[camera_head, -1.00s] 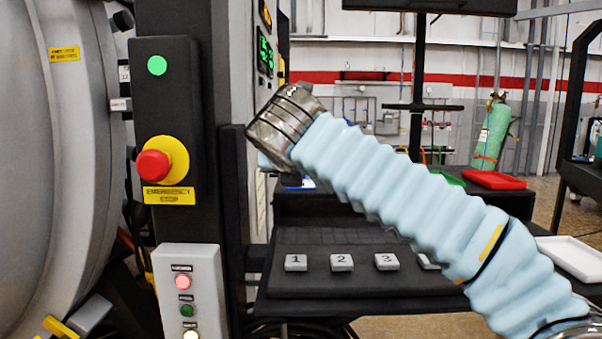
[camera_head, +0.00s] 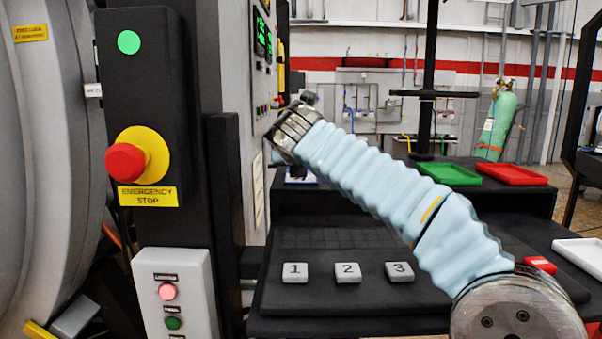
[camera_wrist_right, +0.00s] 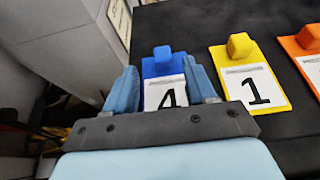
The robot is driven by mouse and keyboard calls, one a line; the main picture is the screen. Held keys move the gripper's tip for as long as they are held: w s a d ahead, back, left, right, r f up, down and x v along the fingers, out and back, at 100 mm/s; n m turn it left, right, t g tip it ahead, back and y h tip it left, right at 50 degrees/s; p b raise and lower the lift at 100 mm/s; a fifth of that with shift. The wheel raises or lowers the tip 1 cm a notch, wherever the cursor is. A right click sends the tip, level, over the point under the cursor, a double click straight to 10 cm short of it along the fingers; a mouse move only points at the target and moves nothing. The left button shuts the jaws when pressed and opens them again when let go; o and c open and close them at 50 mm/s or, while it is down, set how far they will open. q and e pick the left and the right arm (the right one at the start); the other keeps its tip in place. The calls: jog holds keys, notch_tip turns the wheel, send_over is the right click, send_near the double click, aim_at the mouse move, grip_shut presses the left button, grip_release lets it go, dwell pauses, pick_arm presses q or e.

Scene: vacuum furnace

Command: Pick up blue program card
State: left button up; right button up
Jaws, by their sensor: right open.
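The blue program card (camera_wrist_right: 163,68), with a blue knob and a white label reading 4, lies flat on the dark surface in the right wrist view. My right gripper (camera_wrist_right: 163,82) is open, its two light blue fingers on either side of the card. The lower part of the card is hidden behind the gripper's body. In the head view my right arm, in a pale blue sleeve, reaches from the lower right to the upper shelf; its fingers cannot be made out there. My left gripper is not in view.
A yellow card (camera_wrist_right: 252,85) marked 1 and an orange card (camera_wrist_right: 308,50) lie right of the blue card. White blocks (camera_head: 348,273) sit on the lower shelf. Green (camera_head: 445,174) and red (camera_head: 512,175) trays stand behind. The furnace's emergency stop (camera_head: 127,162) is at left.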

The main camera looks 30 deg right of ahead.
jog(key=x, duration=0.3)
jog(key=shift+w+d+f, duration=0.15)
jog(key=shift+d, duration=0.15)
jog(key=shift+c, duration=0.3)
grip_shut()
